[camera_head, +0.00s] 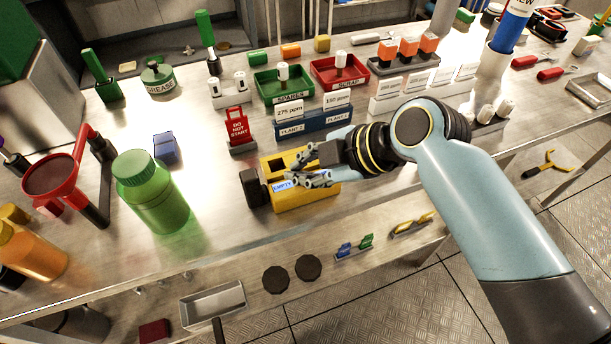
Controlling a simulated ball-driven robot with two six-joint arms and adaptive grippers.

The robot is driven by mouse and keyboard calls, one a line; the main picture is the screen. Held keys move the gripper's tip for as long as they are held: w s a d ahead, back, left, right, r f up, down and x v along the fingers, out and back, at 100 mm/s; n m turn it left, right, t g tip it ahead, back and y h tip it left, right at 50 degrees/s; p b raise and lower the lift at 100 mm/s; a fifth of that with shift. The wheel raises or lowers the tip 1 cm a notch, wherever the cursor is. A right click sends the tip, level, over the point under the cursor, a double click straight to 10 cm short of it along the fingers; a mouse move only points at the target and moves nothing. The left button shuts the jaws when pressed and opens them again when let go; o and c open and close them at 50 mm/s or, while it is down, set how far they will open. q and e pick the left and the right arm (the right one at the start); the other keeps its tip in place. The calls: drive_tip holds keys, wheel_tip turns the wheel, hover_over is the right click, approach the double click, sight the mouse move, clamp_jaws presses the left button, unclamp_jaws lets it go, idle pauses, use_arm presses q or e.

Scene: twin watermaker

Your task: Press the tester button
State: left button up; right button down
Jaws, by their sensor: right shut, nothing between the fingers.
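The tester looks to be the yellow box (300,198) with a black round end (254,188) at its left and a small display reading "EMPTY" (283,185). It sits on the metal bench near the front edge. My right gripper (306,168) is shut and empty, over the top of the yellow box. Its fingers cover part of the box's top and front, so I cannot make out the button or tell whether the fingers touch the box. My left gripper is not in view.
A green bottle (152,192) and a blue block (165,148) stand left of the box. A red "DO NOT START" tag (237,126) and a blue card holder (314,122) stand behind it. Green (284,97) and red (340,84) trays are farther back. Bare bench lies in front.

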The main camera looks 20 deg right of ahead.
drive_tip(key=shift+f+b, duration=0.3)
drive_tip(key=shift+f, duration=0.15)
idle(0.5)
drive_tip(key=shift+r+p, duration=0.95)
wheel_tip(320, 180, up, 6)
drive_tip(key=p, duration=0.5)
drive_tip(key=shift+p, duration=0.35)
